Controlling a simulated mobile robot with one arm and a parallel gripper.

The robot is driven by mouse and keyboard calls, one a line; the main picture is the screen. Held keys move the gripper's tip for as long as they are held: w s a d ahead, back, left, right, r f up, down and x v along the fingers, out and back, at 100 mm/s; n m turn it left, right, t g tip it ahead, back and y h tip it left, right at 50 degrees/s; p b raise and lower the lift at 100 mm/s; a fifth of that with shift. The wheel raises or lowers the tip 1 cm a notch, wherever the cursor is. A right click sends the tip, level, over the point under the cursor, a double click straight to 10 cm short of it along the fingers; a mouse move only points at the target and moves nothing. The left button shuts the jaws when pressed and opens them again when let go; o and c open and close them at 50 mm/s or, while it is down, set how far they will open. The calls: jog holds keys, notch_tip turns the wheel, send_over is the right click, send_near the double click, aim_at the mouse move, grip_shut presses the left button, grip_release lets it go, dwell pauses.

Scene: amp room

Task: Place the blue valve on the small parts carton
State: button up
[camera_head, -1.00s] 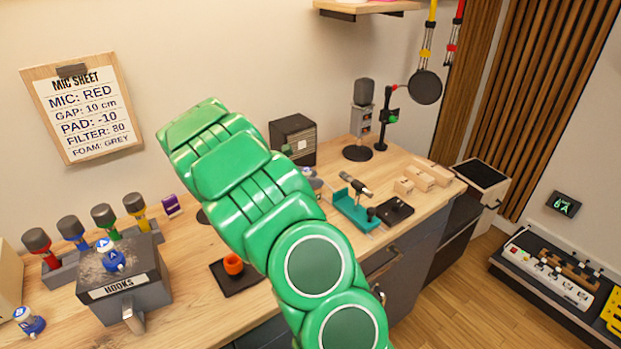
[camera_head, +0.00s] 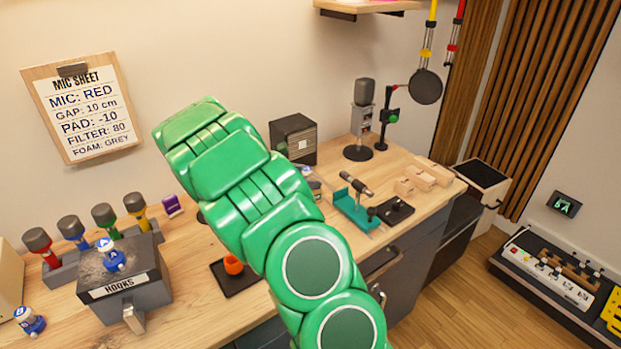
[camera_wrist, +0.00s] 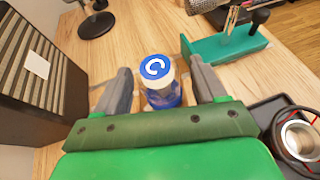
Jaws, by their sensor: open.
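A valve with a blue cap marked C (camera_wrist: 157,80) stands upright on the worktop in the wrist view, between the two fingers of my open gripper (camera_wrist: 160,68). Gaps show on both sides of it, so it is not gripped. In the head view my green arm hides the gripper and most of this spot. A similar blue and white valve (camera_head: 110,256) stands on the grey box labelled HOOKS (camera_head: 125,285). Another one (camera_head: 30,321) stands at the lower left of the worktop. No box in view is readably marked as the small parts carton.
A dark slatted box (camera_wrist: 40,75) is left of my gripper. A teal stand (camera_wrist: 225,45) lies to the right, with a black tray (camera_wrist: 290,125) nearer. Coloured microphones (camera_head: 72,232) stand behind the HOOKS box.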

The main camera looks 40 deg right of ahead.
jog(key=v, duration=1)
jog(key=shift+a+r, duration=0.2)
jog(key=shift+a, duration=0.1)
